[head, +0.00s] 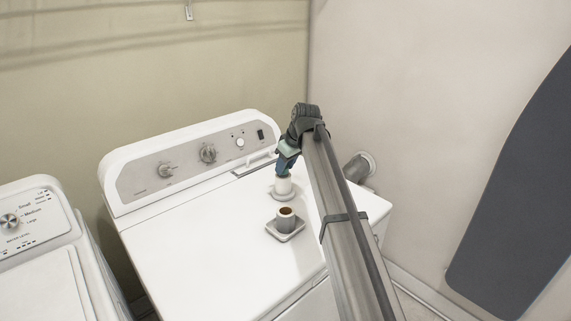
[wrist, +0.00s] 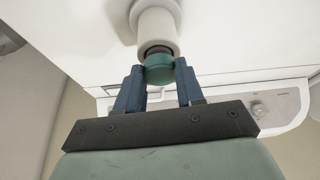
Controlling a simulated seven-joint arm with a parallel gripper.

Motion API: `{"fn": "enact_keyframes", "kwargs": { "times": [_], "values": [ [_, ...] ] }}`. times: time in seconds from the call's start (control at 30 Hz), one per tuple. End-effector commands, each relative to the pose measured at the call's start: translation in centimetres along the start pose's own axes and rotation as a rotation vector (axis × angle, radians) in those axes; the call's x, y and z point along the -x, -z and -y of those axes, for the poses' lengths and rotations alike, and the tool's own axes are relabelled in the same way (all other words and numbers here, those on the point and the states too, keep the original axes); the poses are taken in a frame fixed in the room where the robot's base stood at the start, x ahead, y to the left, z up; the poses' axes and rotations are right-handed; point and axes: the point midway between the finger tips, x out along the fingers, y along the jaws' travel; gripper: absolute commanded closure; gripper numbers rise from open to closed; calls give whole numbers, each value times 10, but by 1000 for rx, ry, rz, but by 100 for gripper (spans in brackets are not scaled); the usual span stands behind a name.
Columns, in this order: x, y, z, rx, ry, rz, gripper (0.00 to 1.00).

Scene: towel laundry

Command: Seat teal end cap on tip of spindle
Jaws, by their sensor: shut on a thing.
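The teal end cap (wrist: 159,70) is between the blue fingers of my gripper (wrist: 158,66) in the wrist view. My gripper is shut on it. The cap is in line with the end of a white upright cylinder (wrist: 158,28) on a round base, which I take for the spindle. A dark ring shows between cap and cylinder; I cannot tell whether they touch. In the head view my gripper (head: 284,172) is pointed down just above the white spindle (head: 284,187), and the cap is too small to make out there.
The control panel (head: 195,158) rises behind. A wall pipe (head: 357,168) is right of my arm. The top's left part is clear.

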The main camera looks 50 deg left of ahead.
Motion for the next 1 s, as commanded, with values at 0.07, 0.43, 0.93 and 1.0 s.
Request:
{"fn": "enact_keyframes", "kwargs": {
  "times": [0.07, 0.43, 0.93, 1.0],
  "values": [
    [0, 0, 0, 0, 0, 0, 91],
    [-1, 0, 0, 0, 0, 0, 91],
    [-6, -3, 0, 0, 0, 0, 58],
    [-6, -3, 0, 0, 0, 0, 51]
  ]
}}
